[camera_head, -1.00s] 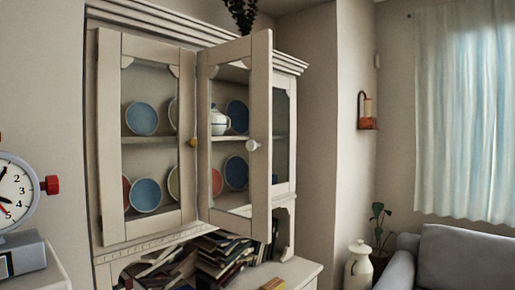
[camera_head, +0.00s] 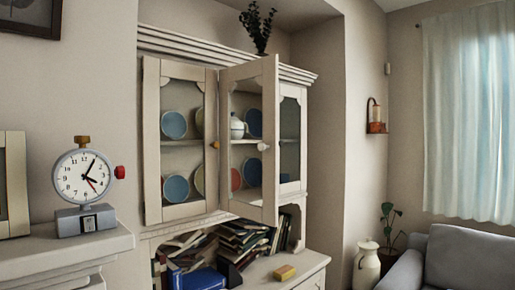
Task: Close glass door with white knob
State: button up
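The glass door with the white knob (camera_head: 268,150) stands open on the cream cabinet (camera_head: 228,66), swung out toward me from the middle of its front. Its white knob (camera_head: 263,146) is on the door's right upright. To the left is another glass door (camera_head: 181,140), which looks shut, with a yellowish knob (camera_head: 215,145) at its right edge. Plates and a white teapot (camera_head: 237,127) show behind the glass. My gripper is not in view.
A shelf (camera_head: 60,247) at left holds a clock (camera_head: 82,180). Books (camera_head: 238,240) and a yellow block (camera_head: 285,272) lie on the cabinet's lower part. A white urn (camera_head: 366,268) and grey sofa (camera_head: 465,260) stand at right. A plant (camera_head: 257,27) tops the cabinet.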

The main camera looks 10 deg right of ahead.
aim_at(265, 70)
jog(key=u, duration=0.55)
jog(key=i, duration=0.75)
jog(key=u, duration=0.8)
